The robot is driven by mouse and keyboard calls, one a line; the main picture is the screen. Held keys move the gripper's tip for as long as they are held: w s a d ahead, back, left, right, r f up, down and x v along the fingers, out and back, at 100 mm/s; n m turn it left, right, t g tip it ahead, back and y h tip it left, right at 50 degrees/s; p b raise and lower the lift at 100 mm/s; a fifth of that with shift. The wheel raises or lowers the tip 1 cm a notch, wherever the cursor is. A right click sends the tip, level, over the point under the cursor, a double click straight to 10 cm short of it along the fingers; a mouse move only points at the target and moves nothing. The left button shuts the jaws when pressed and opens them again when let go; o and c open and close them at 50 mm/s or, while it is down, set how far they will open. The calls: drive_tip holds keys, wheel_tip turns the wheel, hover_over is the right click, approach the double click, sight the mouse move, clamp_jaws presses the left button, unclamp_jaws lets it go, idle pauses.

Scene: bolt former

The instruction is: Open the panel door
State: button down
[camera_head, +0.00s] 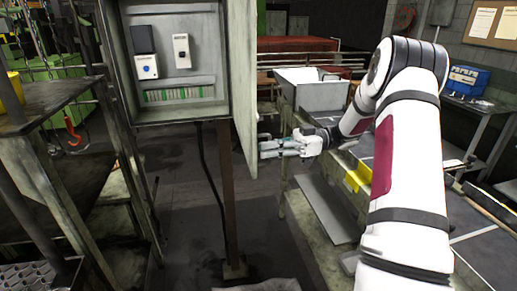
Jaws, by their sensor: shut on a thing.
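The panel door (245,95) hangs on the right side of a grey electrical cabinet (165,118). It is swung open and I see it nearly edge-on. The cabinet's inside shows. My gripper (264,148) reaches in from the right at the lower part of the door. Its fingers are shut on the door at its right face. The exact contact is too small to make out, and I cannot tell whether a handle is between the fingers.
The cabinet stands on a brown post (229,200) with a hanging cable. A metal table (50,105) is at the left. A grey bin (313,92) and a low bench with yellow marks (357,176) are at the right. The floor around the post is mostly clear.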

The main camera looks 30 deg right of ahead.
drive_tip(key=shift+d+r, duration=0.1)
drive_tip(key=c, duration=2)
unclamp_jaws()
drive_tip(key=v, duration=1.2)
drive_tip(key=shift+s, duration=0.1)
